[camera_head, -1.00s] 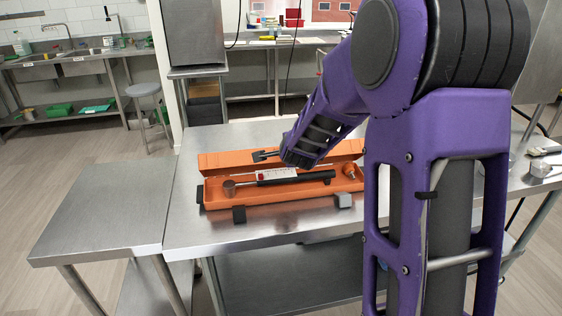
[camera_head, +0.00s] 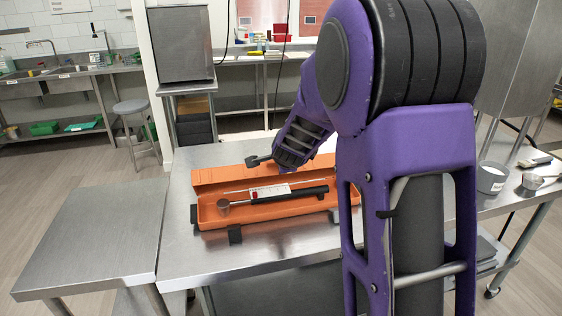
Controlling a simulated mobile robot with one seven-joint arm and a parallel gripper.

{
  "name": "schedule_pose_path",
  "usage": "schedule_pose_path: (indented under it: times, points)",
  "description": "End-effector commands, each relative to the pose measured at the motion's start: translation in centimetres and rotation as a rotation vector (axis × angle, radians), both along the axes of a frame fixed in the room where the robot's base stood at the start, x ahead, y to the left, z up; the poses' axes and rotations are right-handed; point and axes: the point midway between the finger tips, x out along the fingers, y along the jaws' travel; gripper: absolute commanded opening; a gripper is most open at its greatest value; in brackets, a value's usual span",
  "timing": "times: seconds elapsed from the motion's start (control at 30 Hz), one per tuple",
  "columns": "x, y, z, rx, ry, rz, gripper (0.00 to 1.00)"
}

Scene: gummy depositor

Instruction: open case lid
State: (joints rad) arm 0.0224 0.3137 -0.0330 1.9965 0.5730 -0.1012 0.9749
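The long orange case (camera_head: 285,214) lies on the steel table. Its orange lid (camera_head: 222,175) is swung open and lies back along the far side. Inside the case is a tool with a metal cup (camera_head: 223,206) at its left end, a dark handle (camera_head: 312,192) and a white label with a red mark (camera_head: 270,191). My gripper (camera_head: 259,160) is over the far edge of the lid. One dark finger shows, pointing left; the gap between fingers is hidden, and contact with the lid cannot be told. My arm hides the case's right end.
A lower steel table (camera_head: 90,235) adjoins at the left, with bare top. A white cup (camera_head: 491,177) and a small metal cup (camera_head: 532,181) stand at the right of the main table. A stool (camera_head: 135,108) and sinks are behind.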

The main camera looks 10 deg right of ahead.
Motion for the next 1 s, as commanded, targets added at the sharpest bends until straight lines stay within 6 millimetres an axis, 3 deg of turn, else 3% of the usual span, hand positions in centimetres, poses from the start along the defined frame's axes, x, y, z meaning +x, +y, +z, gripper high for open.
schedule_pose_path:
  times: [0.9, 0.93, 1.0]
  points:
    - [0.15, -0.15, 0.4, -0.002, -0.009, -0.003, 0.0]
    - [0.15, -0.14, 0.4, -0.002, -0.009, -0.003, 0.27]
    - [0.14, -0.13, 0.36, -0.002, -0.008, -0.002, 0.4]
